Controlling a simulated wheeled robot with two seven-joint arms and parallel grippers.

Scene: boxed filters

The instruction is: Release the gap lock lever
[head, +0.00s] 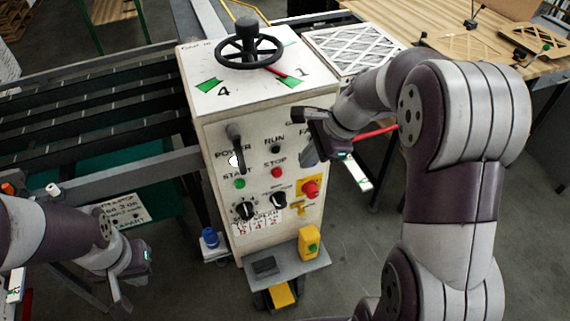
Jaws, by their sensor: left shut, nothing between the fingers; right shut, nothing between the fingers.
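The white control cabinet (215,120) stands mid-view with a black handwheel (248,50) on top. A red bar (375,131) shows beyond the cabinet's right side, partly hidden by my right arm; it looks like a lever, but I cannot tell for sure that it is the gap lock lever. A black-handled lever (236,146) is on the front by POWER. My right gripper (309,152) is shut and empty, in front of the panel's upper right; I cannot tell whether it touches. My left gripper (119,294) is shut and empty at lower left, clear of the cabinet.
A roller conveyor (90,105) lies left of the cabinet. A framed filter (352,48) and a wooden table (470,50) are behind right. The front panel has buttons and knobs, including a red stop button (310,189). A yellow box (309,242) stands on the low shelf.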

